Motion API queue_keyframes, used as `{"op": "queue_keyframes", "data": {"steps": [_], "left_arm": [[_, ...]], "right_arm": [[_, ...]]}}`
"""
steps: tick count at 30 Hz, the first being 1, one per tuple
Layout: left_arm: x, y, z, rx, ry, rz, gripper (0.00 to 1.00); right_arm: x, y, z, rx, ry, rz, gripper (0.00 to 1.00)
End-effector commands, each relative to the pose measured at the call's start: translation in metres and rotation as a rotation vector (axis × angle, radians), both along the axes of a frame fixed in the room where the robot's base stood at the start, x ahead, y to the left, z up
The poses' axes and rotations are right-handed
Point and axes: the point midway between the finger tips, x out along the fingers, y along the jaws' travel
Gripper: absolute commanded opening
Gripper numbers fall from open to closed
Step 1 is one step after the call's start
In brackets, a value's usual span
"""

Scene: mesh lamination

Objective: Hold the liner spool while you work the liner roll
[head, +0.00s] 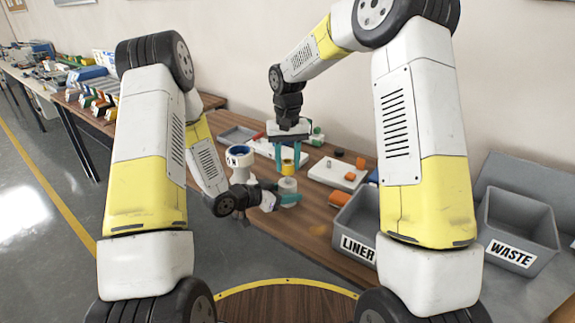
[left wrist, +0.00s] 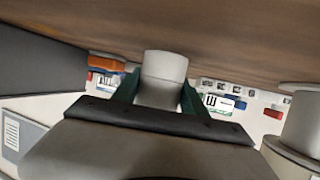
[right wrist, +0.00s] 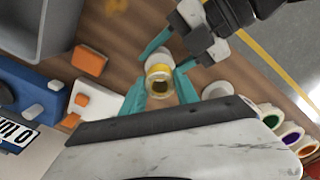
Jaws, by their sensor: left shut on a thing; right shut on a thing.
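A pale grey cylinder (head: 288,185), which I take for the liner spool, stands upright near the table's front edge. My left gripper (head: 289,197) is shut on it from the side; the cylinder shows between the fingers in the left wrist view (left wrist: 165,75). A yellow-ringed roll (head: 288,166), which I take for the liner roll, sits directly above it. My right gripper (head: 288,152) points down and is shut on this roll. In the right wrist view the roll (right wrist: 160,83) shows a dark hollow centre between teal fingers. Whether roll and spool touch is unclear.
A grey bin labelled LINER (head: 357,245) stands right of the grippers, with a WASTE bin (head: 512,250) farther right. Behind are a white plate (head: 337,174) with orange pieces and a grey tray (head: 237,134).

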Motion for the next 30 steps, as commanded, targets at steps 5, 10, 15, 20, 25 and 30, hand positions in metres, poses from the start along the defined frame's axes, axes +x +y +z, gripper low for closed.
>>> {"op": "queue_keyframes", "data": {"steps": [5, 10, 15, 20, 25, 30], "left_arm": [[0.0, 0.0, 0.0, -0.001, -0.001, 0.0, 0.0], [0.0, 0.0, 0.0, -0.001, -0.001, 0.0, 0.0], [0.0, 0.0, 0.0, -0.001, -0.001, 0.0, 0.0], [0.0, 0.0, 0.0, -0.001, -0.001, 0.0, 0.0], [0.0, 0.0, 0.0, -0.001, -0.001, 0.0, 0.6], [0.0, 0.0, 0.0, -0.001, -0.001, 0.0, 0.76]], "right_arm": [[0.001, 0.0, 0.015, 0.0, -0.003, 0.0, 0.0], [0.001, 0.0, 0.029, 0.0, -0.003, 0.0, 0.0], [0.0, 0.0, 0.038, 0.0, -0.001, -0.001, 0.0], [0.0, 0.0, 0.039, 0.0, 0.0, 0.0, 0.0], [0.0, 0.0, 0.039, 0.0, -0.001, 0.0, 0.0], [0.0, 0.0, 0.039, 0.0, -0.001, 0.0, 0.0]]}}
